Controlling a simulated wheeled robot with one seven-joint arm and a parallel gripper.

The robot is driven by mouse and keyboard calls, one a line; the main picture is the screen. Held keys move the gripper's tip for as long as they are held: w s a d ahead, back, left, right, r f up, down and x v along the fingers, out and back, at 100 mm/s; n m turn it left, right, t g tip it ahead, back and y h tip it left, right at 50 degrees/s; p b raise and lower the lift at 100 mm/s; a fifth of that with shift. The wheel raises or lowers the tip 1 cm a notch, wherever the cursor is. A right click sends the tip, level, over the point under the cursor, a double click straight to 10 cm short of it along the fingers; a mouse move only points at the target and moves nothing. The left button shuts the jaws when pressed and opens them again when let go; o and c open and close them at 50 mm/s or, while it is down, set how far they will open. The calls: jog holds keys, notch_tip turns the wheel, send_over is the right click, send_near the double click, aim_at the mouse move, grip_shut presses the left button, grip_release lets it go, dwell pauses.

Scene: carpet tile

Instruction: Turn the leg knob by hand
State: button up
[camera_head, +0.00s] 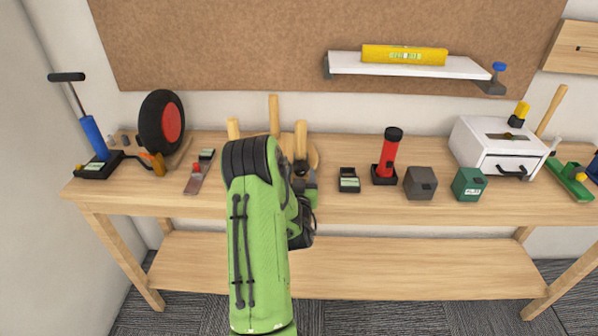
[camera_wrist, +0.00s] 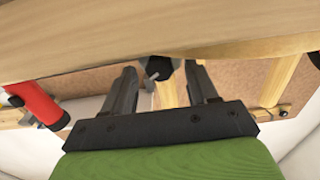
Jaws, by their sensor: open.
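The wooden stool lies upturned on the bench in the head view, its round seat (camera_head: 314,156) partly hidden behind my green arm. Its legs (camera_head: 274,115) point up. In the wrist view a dark knob (camera_wrist: 158,68) with a grey stub shows near a pale wooden leg. My gripper (camera_wrist: 162,72) is open, with one finger on each side of the knob in that view. I cannot tell whether the fingers touch it or how deep they reach. In the head view my arm hides most of the gripper.
A red flashlight (camera_head: 387,160) stands right of the stool and also shows in the wrist view (camera_wrist: 36,102). A small black box (camera_head: 349,180), a grey cube (camera_head: 420,183) and a green cube (camera_head: 468,184) are nearby. A wheel (camera_head: 161,123) and a pump (camera_head: 93,137) stand left.

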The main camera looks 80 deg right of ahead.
jog(key=c, duration=1)
jog(key=shift+w+f+n+b, duration=0.1)
jog(key=shift+f+n+b, duration=0.05)
jog(key=shift+n+b, duration=0.6)
jog(key=shift+c, duration=0.2)
jog(key=o, duration=1)
jog(key=shift+o, duration=0.2)
